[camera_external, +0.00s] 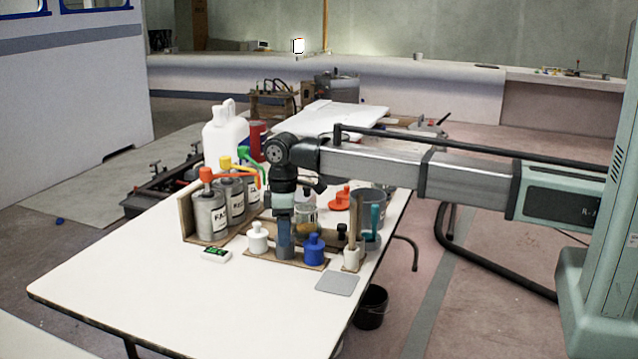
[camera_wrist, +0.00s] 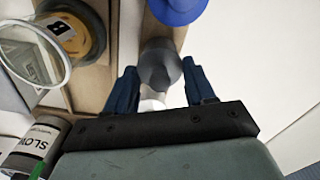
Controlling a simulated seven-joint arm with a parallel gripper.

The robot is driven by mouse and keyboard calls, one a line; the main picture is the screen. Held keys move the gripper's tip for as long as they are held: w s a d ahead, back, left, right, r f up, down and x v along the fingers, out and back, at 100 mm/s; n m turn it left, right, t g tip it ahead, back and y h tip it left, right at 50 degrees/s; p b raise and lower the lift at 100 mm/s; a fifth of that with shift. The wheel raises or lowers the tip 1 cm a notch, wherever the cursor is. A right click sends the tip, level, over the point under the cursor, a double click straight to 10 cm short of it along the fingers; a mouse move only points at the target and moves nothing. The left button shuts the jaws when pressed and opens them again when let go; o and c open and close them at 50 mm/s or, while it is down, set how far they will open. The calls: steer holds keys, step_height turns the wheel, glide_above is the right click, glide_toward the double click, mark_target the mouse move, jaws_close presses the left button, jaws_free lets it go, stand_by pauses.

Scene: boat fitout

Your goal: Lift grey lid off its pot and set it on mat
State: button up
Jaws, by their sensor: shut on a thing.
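My gripper (camera_external: 284,236) points straight down over the row of small lidded pots, its blue fingers closed around the grey lid. In the wrist view the gripper (camera_wrist: 160,72) has a finger on each side of the grey lid (camera_wrist: 158,66). The grey pot (camera_external: 286,253) stands in the row between the white pot and the blue pot, right below the fingers. I cannot tell whether the lid is still seated on it. The grey mat (camera_external: 338,283) lies flat and bare on the table, in front and to the right of the row.
The white pot (camera_external: 258,238) and blue pot (camera_external: 313,251) stand close on either side. A brush holder (camera_external: 351,258) with upright handles stands by the mat. Large grey cans (camera_external: 211,217) and a white jug (camera_external: 225,135) are behind left. The table's front left is clear.

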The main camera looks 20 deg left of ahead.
mark_target(338, 282)
step_height(338, 282, up, 13)
steer(key=shift+f, duration=0.15)
stand_by(0.9)
steer(key=shift+s, duration=0.1)
stand_by(0.4)
steer(key=s+d+f, duration=0.3)
steer(key=s+d, duration=0.1)
steer(key=d, duration=0.1)
steer(key=shift+n, duration=0.4)
steer(key=s+d+f, duration=0.1)
steer(key=d+f, duration=0.2)
steer(key=d, duration=0.7)
steer(key=shift+s+f, duration=0.2)
steer(key=shift+s, duration=0.1)
steer(key=shift+m, duration=0.4)
steer(key=shift+d+f, duration=0.15)
steer(key=shift+f, duration=2.4)
steer(key=shift+d+f, duration=0.1)
steer(key=shift+f, duration=2.4)
